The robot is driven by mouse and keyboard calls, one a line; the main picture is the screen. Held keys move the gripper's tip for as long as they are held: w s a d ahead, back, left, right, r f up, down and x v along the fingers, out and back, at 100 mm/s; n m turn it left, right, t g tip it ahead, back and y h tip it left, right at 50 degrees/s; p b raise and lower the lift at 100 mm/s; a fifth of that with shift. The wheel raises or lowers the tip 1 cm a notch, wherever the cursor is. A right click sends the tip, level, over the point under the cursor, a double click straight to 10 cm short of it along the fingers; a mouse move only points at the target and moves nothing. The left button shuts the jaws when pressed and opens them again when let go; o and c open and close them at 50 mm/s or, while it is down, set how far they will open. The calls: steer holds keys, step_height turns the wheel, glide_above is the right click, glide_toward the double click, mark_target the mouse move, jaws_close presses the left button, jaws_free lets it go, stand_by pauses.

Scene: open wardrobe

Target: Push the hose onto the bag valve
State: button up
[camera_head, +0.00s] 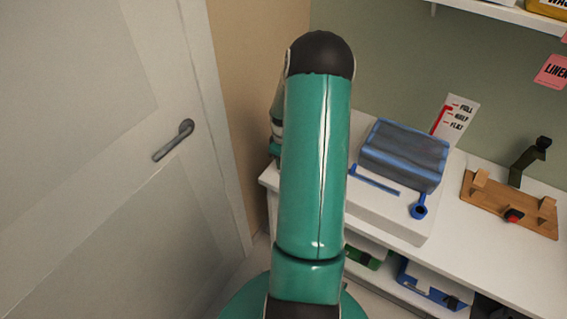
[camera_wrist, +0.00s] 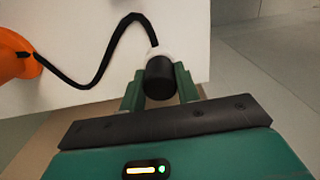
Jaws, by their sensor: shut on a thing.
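In the wrist view my gripper (camera_wrist: 158,78) is shut on the black cylindrical end of the hose (camera_wrist: 159,82), one green finger on each side. A pale rim shows at the far end of that cylinder. The thin black hose (camera_wrist: 95,82) curves left over a white surface to an orange body (camera_wrist: 16,58), cut off by the picture edge. In the head view the grey-blue bag (camera_head: 405,152) lies on a white slab. The blue round bag valve (camera_head: 419,211) with a dark centre is at its near right, apart from my arm. My gripper is hidden behind my arm there.
A blue strip (camera_head: 374,185) lies before the bag. A gauge card (camera_head: 455,115) stands behind it. A wooden board (camera_head: 510,205) with blocks and a red piece is on the right of the white shelf (camera_head: 480,240). A door (camera_head: 110,150) fills the left.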

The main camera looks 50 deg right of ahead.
steer(key=shift+r, duration=1.1)
stand_by(0.9)
steer(key=shift+r, duration=1.9)
